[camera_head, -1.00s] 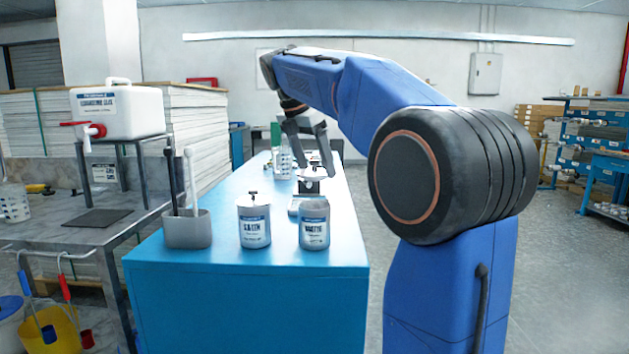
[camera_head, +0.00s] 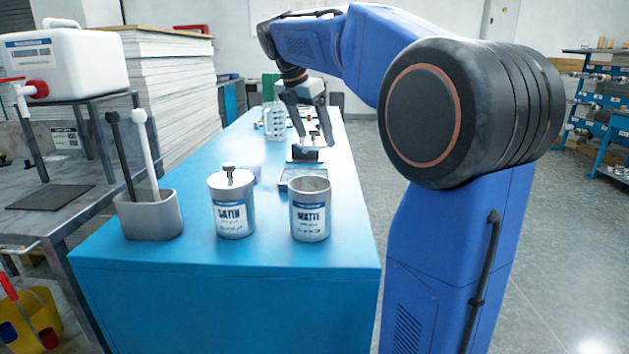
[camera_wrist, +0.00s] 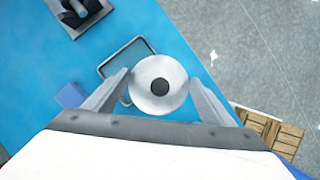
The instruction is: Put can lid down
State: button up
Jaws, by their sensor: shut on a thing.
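My gripper (camera_head: 314,143) is shut on the can lid (camera_wrist: 160,85), a pale round disc with a dark knob at its middle, which sits between the fingers in the wrist view. In the head view the lid shows small above the blue table, beyond the cans. The MATTE can (camera_head: 310,210) stands upright and open-topped near the table's front. The SATIN can (camera_head: 232,206) to its left has a lid with a knob on it. A shallow tray (camera_head: 288,184) lies behind the MATTE can; its rim (camera_wrist: 107,70) also shows in the wrist view.
A grey holder (camera_head: 150,220) with two upright handled tools stands at the table's left front. A dark device (camera_head: 304,155) and a clear container (camera_head: 275,122) stand farther back. The blue table (camera_head: 220,285) has bare surface at its front. Grey floor lies to the right.

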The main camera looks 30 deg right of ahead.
aim_at(305, 142)
jog(key=shift+w+d+f, duration=0.2)
jog(key=shift+f, duration=0.1)
jog(key=shift+w+f, duration=0.1)
jog(key=shift+f, duration=4.75)
jog(key=shift+f, duration=0.3)
jog(key=o, duration=1)
jog(key=shift+r, duration=0.1)
jog(key=shift+r, duration=0.35)
jog(key=v, duration=1.1)
jog(key=shift+a+r, duration=0.15)
jog(key=shift+r, duration=0.15)
